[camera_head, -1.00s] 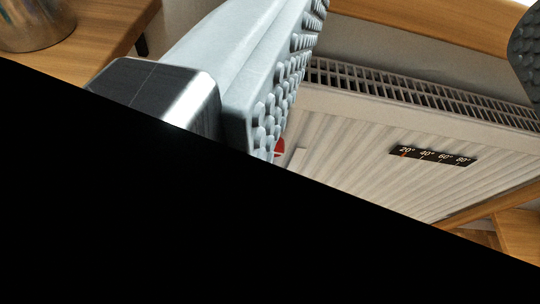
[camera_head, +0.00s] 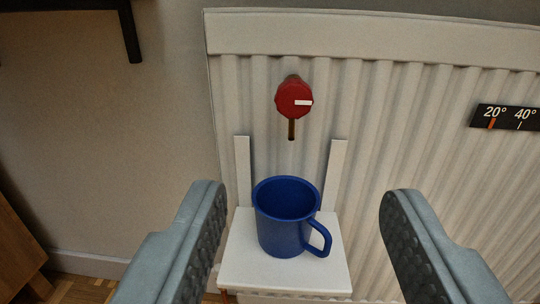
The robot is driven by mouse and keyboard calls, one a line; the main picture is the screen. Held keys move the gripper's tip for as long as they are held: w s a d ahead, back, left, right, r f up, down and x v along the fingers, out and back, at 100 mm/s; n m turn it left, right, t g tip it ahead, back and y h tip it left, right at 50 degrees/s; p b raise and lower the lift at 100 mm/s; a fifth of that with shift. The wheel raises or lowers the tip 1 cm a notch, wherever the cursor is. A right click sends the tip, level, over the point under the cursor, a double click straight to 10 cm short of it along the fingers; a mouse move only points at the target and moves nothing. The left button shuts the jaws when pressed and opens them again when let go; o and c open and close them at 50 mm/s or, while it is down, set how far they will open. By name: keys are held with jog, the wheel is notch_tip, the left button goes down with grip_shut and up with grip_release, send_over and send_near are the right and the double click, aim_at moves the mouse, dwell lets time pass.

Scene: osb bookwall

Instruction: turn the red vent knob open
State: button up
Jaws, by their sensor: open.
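The red vent knob (camera_head: 294,98) is on the upper front of the white radiator (camera_head: 400,130). A white bar on its face lies about level, pointing right. My gripper (camera_head: 300,215) is open, with one grey padded finger at the left and one at the right. The mug shows between the fingers, and the knob is above them. I see no contact with either.
A black temperature gauge (camera_head: 507,117) with an orange mark near 20° is on the radiator at the right. Two white upright brackets rise behind the shelf. A dark bracket (camera_head: 131,30) is at the upper left. Bare wall (camera_head: 170,130) lies left of the radiator.

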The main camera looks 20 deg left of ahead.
aim_at(294, 103)
jog(key=x, duration=1.1)
jog(key=f+x, duration=0.1)
jog(key=x, duration=0.5)
jog(key=c, duration=1)
jog(key=shift+o, duration=0.2)
